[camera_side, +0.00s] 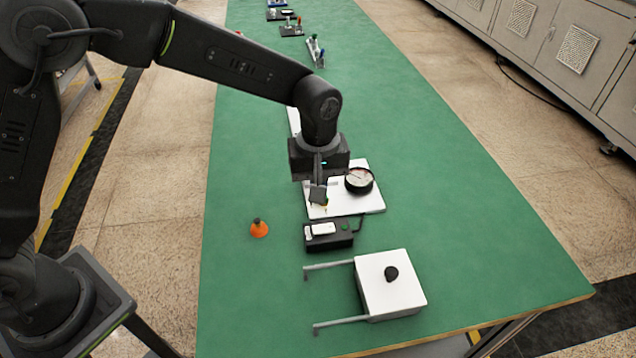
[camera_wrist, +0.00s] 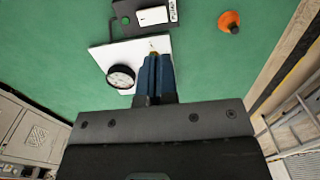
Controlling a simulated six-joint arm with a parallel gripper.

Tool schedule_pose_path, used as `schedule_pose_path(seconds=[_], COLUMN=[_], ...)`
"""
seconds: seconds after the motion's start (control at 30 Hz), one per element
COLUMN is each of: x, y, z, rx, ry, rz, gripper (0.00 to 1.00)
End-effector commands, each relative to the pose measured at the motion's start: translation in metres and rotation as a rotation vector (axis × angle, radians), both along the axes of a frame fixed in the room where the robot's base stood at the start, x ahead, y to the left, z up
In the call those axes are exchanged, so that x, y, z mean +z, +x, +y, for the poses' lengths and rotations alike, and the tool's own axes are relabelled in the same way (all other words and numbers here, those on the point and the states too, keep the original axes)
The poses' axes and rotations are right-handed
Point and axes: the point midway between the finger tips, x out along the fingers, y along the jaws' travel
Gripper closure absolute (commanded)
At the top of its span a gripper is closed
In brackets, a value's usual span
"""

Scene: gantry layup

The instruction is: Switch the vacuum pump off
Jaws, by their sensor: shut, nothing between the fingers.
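A black switch box (camera_side: 328,236) sits on the green table, with a white rocker (camera_side: 323,229) and a small white label on top. In the wrist view the box (camera_wrist: 126,12) is at the top edge, its rocker (camera_wrist: 152,16) beside the label (camera_wrist: 173,10), whose lettering is too small to read surely. I cannot tell the rocker's position. My gripper (camera_side: 318,203) is shut and empty above a white plate (camera_side: 371,202), behind the box in the side view. Its blue fingers (camera_wrist: 154,56) are together, apart from the rocker, and hide part of the plate.
A round dial gauge (camera_side: 359,180) stands on the plate beside my gripper. An orange cone with a dark tip (camera_side: 259,229) stands left of the box. A white block with a black knob (camera_side: 391,285) and two grey rods is nearer the front. Table left of the cone is clear.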

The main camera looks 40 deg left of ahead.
Motion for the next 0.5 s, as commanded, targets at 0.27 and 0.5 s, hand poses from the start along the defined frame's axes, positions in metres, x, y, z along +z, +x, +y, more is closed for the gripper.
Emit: schedule_pose_path(seconds=[0.27,0.5], x=[-0.060,-0.095], y=[-0.001,-0.001], z=[0.001,0.001], rx=[0.000,0.000], ry=[0.002,0.001], rz=[0.005,0.002], gripper=[1.00,1.00])
